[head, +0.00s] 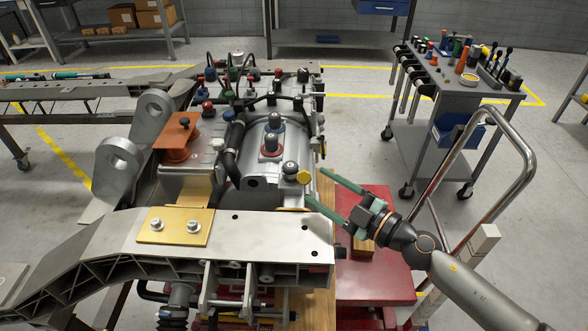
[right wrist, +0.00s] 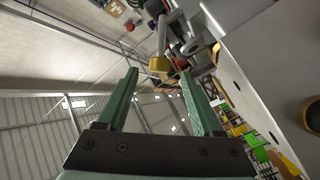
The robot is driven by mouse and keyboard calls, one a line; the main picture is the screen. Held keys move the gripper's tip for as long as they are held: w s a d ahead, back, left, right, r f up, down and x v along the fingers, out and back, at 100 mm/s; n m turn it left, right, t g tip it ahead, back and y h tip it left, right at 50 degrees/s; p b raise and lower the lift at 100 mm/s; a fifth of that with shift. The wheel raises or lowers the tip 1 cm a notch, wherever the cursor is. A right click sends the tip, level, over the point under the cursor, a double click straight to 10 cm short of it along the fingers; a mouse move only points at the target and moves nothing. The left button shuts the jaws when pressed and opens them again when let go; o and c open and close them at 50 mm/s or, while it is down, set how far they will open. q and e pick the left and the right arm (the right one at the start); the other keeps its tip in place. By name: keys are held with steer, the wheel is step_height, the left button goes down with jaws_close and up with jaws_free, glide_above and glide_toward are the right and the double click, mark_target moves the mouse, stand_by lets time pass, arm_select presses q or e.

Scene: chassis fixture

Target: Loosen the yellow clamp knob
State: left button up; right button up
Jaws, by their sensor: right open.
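The yellow clamp knob (head: 304,177) sits at the right side of the chassis fixture (head: 285,222), beside a black-topped knob. My right gripper (head: 314,185) is open, with its green fingers pointing left toward the yellow knob. One finger lies above and to the right of the knob and the other below it in the head view. In the right wrist view the yellow knob (right wrist: 158,64) shows beyond the fingertips and between their lines, on a pale stem. The open fingers (right wrist: 160,82) are empty. My left gripper is not in view.
A red cart top (head: 375,275) with a wooden block (head: 363,248) lies under my right gripper. A curved metal handle (head: 515,150) rises to the right. A grey tool trolley (head: 470,95) stands behind. Metal cylinders and coloured fittings crowd the fixture left of the knob.

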mark_target(294, 171)
steer(key=x, duration=0.8)
steer(key=shift+w+a+b, duration=0.2)
steer(key=shift+b, duration=0.15)
jaws_close()
